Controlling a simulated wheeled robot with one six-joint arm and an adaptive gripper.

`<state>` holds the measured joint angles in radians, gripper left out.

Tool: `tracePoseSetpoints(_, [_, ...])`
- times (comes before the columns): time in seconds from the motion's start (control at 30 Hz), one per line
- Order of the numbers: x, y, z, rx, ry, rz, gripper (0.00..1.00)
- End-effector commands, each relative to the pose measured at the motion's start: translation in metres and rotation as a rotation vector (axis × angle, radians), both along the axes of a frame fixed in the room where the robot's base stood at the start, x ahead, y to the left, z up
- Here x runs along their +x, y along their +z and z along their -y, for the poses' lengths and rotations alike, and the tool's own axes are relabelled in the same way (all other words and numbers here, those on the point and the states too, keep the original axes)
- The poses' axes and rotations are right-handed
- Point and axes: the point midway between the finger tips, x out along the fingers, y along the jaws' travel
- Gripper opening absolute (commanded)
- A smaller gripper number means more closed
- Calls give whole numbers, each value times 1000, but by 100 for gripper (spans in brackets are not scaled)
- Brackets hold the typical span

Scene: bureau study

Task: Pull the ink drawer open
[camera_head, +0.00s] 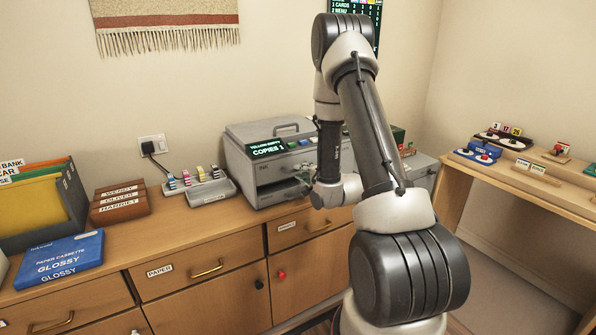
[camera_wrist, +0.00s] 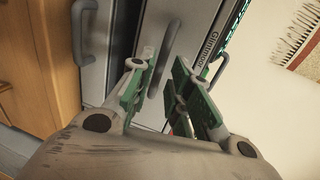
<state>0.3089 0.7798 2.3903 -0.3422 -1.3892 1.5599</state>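A grey printer (camera_head: 272,168) stands on the wooden counter in the head view. Its lit screen (camera_head: 268,149) reads "YELLOW EMPTY, COPIES 1". The ink drawer cannot be told for sure by a label.
Small coloured cartridges (camera_head: 186,178) stand by a grey tray (camera_head: 212,192) left of the printer. A grey unit (camera_head: 422,170) stands right of my arm. A wooden desk (camera_head: 540,180) is at the right.

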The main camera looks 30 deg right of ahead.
Motion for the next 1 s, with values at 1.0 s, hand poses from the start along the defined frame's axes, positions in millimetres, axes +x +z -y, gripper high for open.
tracePoseSetpoints(1.0, [39, -9, -1, -1, -1, -2, 0])
